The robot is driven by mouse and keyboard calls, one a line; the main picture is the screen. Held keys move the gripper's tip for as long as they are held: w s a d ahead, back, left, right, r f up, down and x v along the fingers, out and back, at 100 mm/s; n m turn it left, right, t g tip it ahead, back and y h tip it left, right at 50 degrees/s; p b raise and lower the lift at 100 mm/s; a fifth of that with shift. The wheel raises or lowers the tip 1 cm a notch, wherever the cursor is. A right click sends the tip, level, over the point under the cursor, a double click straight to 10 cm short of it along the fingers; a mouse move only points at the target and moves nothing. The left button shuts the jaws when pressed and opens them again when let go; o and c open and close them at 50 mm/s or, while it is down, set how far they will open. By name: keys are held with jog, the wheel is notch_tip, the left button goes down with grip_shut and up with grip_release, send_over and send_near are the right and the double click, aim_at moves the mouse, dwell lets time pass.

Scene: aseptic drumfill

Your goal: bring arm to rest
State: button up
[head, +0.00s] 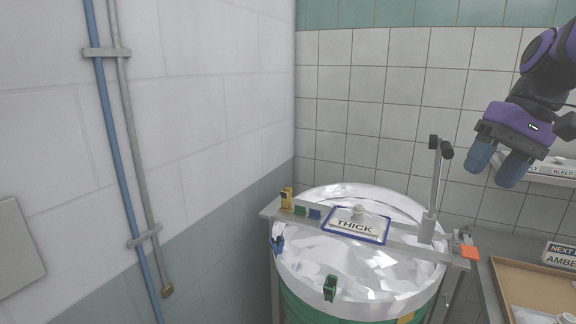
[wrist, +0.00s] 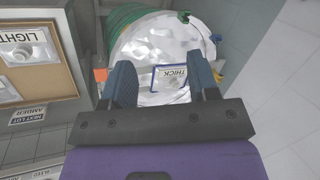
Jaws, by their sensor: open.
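My gripper (head: 498,168) is at the upper right of the head view, raised above the bench and to the right of the drum. Its blue fingers are apart with nothing between them; they also show in the wrist view (wrist: 165,82). The arm above it is purple and black and runs out of the frame at the right edge. Below and left stands a green drum (head: 310,306) with a shiny white liner (head: 330,268) over its mouth. A sign reading THICK (head: 354,226) lies in a blue frame on the bar across the drum.
The grey bar (head: 400,246) carries an upright lever post (head: 434,190), a yellow clip (head: 287,199) and an orange piece (head: 469,252). A cork-topped tray (head: 530,288) and an AMBER sign (head: 560,255) are at lower right. A labelled shelf (head: 545,175) is behind the gripper. Pipes (head: 118,150) run down the left wall.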

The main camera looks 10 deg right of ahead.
jog(key=s+a+f+n+t+h, duration=0.2)
jog(key=s+a+f+t+h, duration=0.1)
jog(key=s+a, duration=0.4)
jog(key=shift+s+a+f+t+h, duration=0.2)
jog(key=shift+s+a+t+h, duration=0.2)
jog(key=shift+s+t+h, duration=0.45)
